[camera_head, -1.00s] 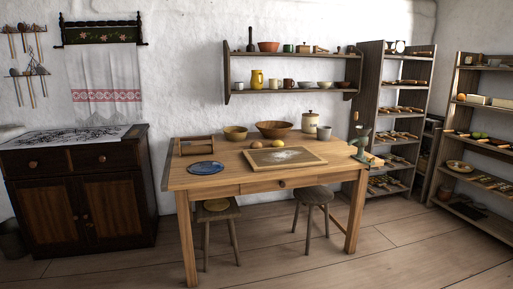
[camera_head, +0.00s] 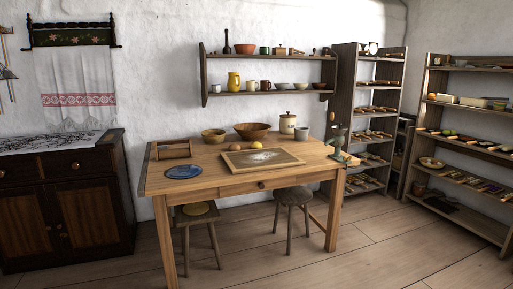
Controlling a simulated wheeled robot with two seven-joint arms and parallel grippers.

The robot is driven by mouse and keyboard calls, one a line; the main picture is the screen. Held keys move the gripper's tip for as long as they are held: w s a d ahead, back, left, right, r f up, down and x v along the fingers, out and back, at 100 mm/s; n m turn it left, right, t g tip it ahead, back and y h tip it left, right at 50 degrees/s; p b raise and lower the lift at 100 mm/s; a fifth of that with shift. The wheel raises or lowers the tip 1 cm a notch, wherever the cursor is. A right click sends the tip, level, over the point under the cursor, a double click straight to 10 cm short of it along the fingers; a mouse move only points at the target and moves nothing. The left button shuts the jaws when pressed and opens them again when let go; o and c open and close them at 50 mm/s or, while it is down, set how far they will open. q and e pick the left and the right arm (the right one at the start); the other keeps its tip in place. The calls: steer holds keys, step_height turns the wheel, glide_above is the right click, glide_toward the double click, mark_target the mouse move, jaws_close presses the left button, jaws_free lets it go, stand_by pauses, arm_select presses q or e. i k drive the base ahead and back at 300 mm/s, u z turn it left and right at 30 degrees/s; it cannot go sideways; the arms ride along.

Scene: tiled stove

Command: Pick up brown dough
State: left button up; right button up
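A small orange-brown rounded lump (camera_head: 235,147) sits on the wooden table (camera_head: 215,187), just behind the cutting board; it may be the brown dough, but it is too small to tell. A small yellow lump (camera_head: 251,143) lies just to its right. The board (camera_head: 240,164) lies flat with a patch of white powder on it. Neither of my grippers is in view.
A blue plate (camera_head: 184,172), wooden box (camera_head: 172,150), two bowls (camera_head: 252,131), a lidded jar (camera_head: 287,124) and a grey-green metal device (camera_head: 338,140) stand on the table. Two stools (camera_head: 293,196) stand under it. Shelves line the right. Floor in front is clear.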

mark_target(234, 146)
steer(key=z, duration=1.25)
steer(key=i, duration=4.4)
steer(key=u, duration=2.35)
